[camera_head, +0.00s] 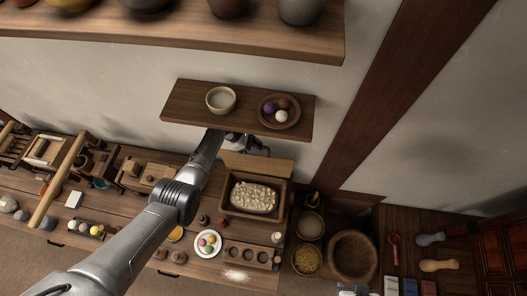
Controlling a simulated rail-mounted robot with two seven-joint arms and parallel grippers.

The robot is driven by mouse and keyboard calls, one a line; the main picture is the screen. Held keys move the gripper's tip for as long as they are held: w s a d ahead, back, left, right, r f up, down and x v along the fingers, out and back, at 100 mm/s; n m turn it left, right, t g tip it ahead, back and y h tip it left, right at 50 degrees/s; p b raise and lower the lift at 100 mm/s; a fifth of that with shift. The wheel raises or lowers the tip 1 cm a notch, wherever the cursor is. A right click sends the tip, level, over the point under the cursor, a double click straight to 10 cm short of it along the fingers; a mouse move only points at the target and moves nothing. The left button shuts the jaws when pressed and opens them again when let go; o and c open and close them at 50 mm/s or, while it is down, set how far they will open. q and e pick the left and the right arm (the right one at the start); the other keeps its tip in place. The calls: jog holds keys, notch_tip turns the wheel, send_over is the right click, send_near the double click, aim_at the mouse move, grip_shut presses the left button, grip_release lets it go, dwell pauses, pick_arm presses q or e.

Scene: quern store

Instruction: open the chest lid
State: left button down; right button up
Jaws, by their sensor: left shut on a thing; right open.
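The wooden chest (232,210) stands on the long bench below the small shelf. Its lid (257,166) is raised at the back, and pale lumpy contents (254,196) show inside. My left arm reaches up from the lower left. My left gripper (246,146) is at the raised lid's upper edge, just under the shelf, and is shut on the lid; its fingertips are partly hidden. My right gripper (352,289) shows only as a small grey part at the bottom edge, apart from the chest, and is open.
The small shelf (185,103) with a pale cup (221,99) and a bowl (279,112) hangs close above my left gripper. A plate of coloured balls (208,243) and a wooden block with holes (250,255) sit in front of the chest.

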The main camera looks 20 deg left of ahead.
pick_arm(q)
jog(key=shift+w+f, duration=0.1)
dwell(0.3)
jog(key=c, duration=1.1)
grip_release()
jog(key=shift+p+v, duration=0.6)
jog(key=shift+v, duration=3.1)
jog(key=shift+c, duration=0.2)
